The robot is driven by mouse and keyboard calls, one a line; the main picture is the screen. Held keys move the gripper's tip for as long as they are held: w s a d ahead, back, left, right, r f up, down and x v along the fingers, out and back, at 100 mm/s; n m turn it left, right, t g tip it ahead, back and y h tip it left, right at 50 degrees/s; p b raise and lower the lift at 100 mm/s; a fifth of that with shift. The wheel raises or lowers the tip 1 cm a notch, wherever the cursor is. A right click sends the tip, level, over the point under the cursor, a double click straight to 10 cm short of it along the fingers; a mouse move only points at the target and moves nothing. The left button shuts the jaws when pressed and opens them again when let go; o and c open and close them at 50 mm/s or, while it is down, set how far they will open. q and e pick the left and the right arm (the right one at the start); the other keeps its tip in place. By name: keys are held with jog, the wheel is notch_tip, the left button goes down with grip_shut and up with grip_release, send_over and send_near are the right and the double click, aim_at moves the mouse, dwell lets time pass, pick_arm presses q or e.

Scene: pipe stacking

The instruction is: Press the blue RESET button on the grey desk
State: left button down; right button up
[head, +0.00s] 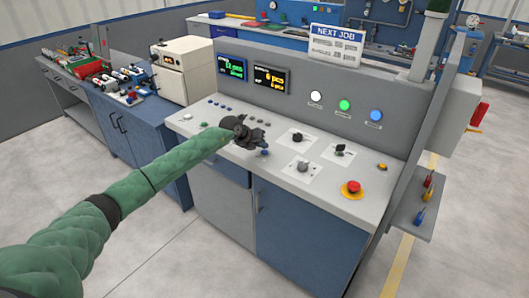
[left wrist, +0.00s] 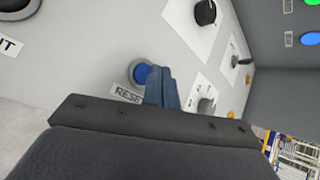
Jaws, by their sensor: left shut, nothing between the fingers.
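The blue RESET button (head: 264,152) is on the sloped top of the grey desk (head: 328,192), near its front edge. In the left wrist view the button (left wrist: 141,74) shows a blue cap in a light ring, beside the partly covered "RESET" label. My left gripper (head: 257,142) is shut and empty, close by the button. Its blue fingertips (left wrist: 160,80) overlap the button's right edge in the left wrist view. I cannot tell whether they touch the cap. My right gripper is not in view.
Rotary knobs (head: 303,167) and a red emergency stop (head: 352,187) on yellow stand to the right on the desk. Small buttons lie to the left. The upright panel behind has two displays and white, green (head: 344,105) and blue (head: 376,115) lights.

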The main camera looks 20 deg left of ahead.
aim_at(263, 152)
pick_arm(q)
jog(key=shift+r, duration=0.15)
jog(key=shift+r+p, duration=1)
jog(key=shift+r, duration=1.4)
